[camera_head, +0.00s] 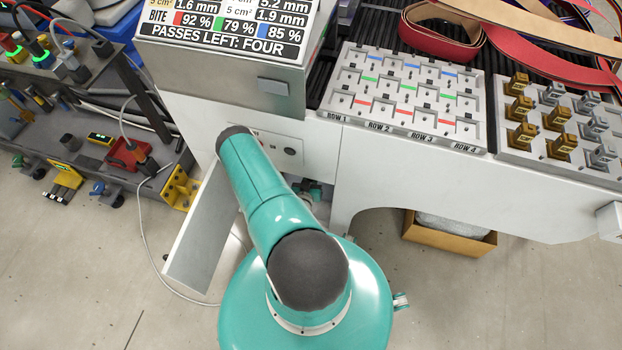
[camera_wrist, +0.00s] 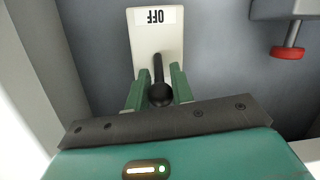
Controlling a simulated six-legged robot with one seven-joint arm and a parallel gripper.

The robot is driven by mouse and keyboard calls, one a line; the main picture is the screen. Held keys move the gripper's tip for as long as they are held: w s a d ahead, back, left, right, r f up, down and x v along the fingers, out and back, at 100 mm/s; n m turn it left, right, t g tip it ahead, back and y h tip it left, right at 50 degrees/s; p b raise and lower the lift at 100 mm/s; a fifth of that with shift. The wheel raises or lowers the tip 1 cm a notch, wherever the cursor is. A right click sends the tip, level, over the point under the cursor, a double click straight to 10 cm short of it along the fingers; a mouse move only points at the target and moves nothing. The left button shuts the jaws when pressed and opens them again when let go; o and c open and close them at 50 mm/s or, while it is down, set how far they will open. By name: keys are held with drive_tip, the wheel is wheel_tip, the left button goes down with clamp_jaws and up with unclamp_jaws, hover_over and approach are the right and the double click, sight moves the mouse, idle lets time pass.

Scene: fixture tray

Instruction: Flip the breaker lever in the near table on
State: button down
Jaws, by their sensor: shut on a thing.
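The breaker lever (camera_wrist: 159,72) is a dark handle with a round knob, set on a pale plate (camera_wrist: 146,42) in the wrist view. The plate carries a label reading OFF (camera_wrist: 156,16), which appears upside down. My gripper (camera_wrist: 159,92) has its two green fingers closed around the lever's knob end. The lower part of the plate is hidden behind my gripper. In the head view my teal arm reaches down in front of the near table (camera_head: 317,150), and the lever and fingertips cannot be made out clearly.
An open panel door (camera_head: 203,232) hangs left of my arm. In the wrist view a red knob (camera_wrist: 288,53) sits at the upper right. A fixture tray (camera_head: 405,95) and a tray of metal parts (camera_head: 558,155) stand on the table. A cardboard box (camera_head: 450,235) lies below.

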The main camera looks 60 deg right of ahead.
drive_tip(key=shift+d+r, duration=0.1)
drive_tip(key=shift+d, duration=0.05)
drive_tip(key=c, duration=1.2)
unclamp_jaws()
drive_tip(key=shift+c, duration=0.2)
